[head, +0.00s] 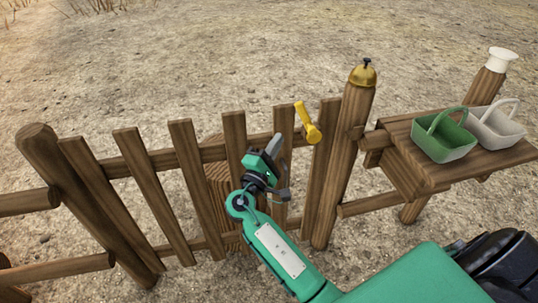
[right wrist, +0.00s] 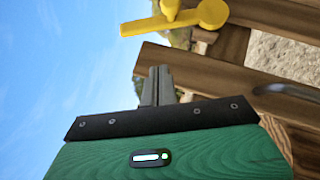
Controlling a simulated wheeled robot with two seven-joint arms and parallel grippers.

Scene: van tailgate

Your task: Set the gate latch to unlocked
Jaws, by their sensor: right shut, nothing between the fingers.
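The gate latch (head: 307,122) is a yellow handle with a round knob end, mounted near the top of the wooden gate (head: 184,150), close to the tall post. It stands tilted, with its thin end up and to the left. In the right wrist view the latch (right wrist: 180,18) shows at the top, in front of the fingertips and apart from them. My right gripper (head: 273,146) is just left of the latch in the head view, shut and empty; its closed grey fingers (right wrist: 157,85) show in the wrist view. My left gripper is in neither view.
A brass bell (head: 363,73) tops the gate post (head: 338,165). At right a wooden shelf (head: 490,163) holds a green basket (head: 444,140) and a white basket (head: 495,127). A white cup-shaped object (head: 502,59) sits on the far post. Bare ground lies behind the gate.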

